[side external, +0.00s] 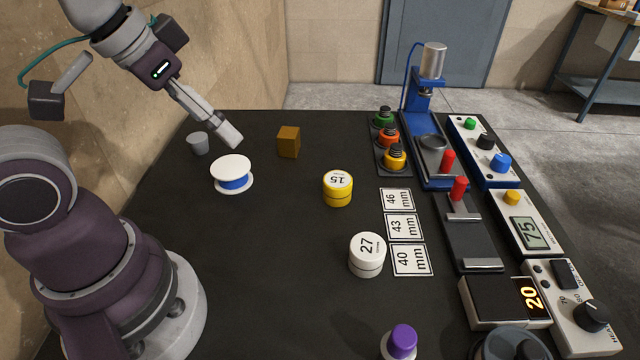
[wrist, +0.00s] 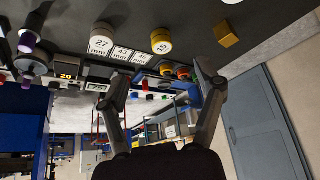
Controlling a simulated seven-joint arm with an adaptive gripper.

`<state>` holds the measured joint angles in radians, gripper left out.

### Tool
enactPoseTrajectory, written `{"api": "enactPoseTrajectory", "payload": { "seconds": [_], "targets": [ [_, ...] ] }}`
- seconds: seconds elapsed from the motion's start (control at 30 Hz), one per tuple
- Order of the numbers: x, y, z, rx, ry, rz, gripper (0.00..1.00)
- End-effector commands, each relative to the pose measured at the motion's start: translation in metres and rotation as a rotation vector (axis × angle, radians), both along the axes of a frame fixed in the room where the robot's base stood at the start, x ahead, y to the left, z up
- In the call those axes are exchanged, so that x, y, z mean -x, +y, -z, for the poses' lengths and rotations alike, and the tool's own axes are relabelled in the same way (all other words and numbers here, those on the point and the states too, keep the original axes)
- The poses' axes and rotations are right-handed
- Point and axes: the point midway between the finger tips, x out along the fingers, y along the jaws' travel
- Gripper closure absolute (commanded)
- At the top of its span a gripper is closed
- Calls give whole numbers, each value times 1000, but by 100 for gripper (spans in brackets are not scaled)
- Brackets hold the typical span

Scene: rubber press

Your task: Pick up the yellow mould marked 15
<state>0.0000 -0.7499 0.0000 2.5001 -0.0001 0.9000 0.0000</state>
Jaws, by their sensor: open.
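The yellow mould marked 15 (side external: 338,189) stands upright near the middle of the black table, its white top carrying the number. It also shows in the wrist view (wrist: 161,41), near the top. My gripper (side external: 232,136) is up at the left in the side view, above the table and well apart from the mould. In the wrist view its two fingers (wrist: 162,88) are spread, with nothing held between them. A white mould marked 27 (side external: 367,255) stands nearer the camera, and it shows in the wrist view (wrist: 102,39) too.
A white spool with a blue band (side external: 232,175), a grey cup (side external: 198,143) and a brown cube (side external: 288,142) stand at the left. Cards marked 46 (side external: 397,199), 43 and 40 mm lie right of the mould. A blue press (side external: 430,120) and control boxes line the right. Table around the mould is clear.

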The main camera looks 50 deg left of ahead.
Motion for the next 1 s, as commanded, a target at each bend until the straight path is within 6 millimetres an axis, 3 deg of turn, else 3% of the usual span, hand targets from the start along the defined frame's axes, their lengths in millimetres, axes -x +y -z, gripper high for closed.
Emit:
{"api": "enactPoseTrajectory", "payload": {
  "seconds": [0.1, 0.37, 0.47, 0.63, 0.8, 1.0],
  "targets": [
    [0, 0, 0, 0, 0, 0, 14],
    [0, 0, 0, 0, 0, 0, 14],
    [-10, -1, 1, -3, 11, 10, 14],
    [-66, -5, 19, -13, 54, 64, 14],
    [-121, -12, 64, -12, 84, 116, 14],
    [-146, -16, 101, -8, 97, 146, 14]
  ]
}}
